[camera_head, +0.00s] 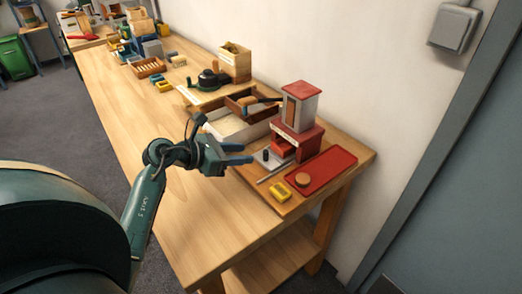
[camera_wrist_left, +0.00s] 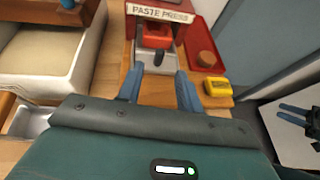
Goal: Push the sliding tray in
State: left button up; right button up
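The paste press (camera_head: 297,125) is a red and grey machine with a red base near the right end of the bench; its sign reads PASTE PRESS in the left wrist view (camera_wrist_left: 160,13). Its grey sliding tray (camera_wrist_left: 174,66) sticks out at the front, with a dark knob (camera_wrist_left: 158,58) and a red block (camera_wrist_left: 156,35) behind the knob. My left gripper (camera_head: 242,154) is open and empty in front of the tray. In the left wrist view its two blue fingers (camera_wrist_left: 160,88) are apart, pointing at the tray, with no clear contact. My right gripper seems to show at the right edge (camera_wrist_left: 295,113), too small to judge.
A red tray (camera_head: 325,170) with a round brown piece (camera_head: 303,180) lies right of the press. A yellow box (camera_head: 280,192) sits near the front edge. The bench front (camera_head: 190,215) is clear.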

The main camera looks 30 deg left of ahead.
aim_at(261, 162)
pick_arm(q)
jog(key=x, duration=0.7)
jog(key=shift+p, duration=0.3)
jog(key=shift+c, duration=0.6)
grip_shut()
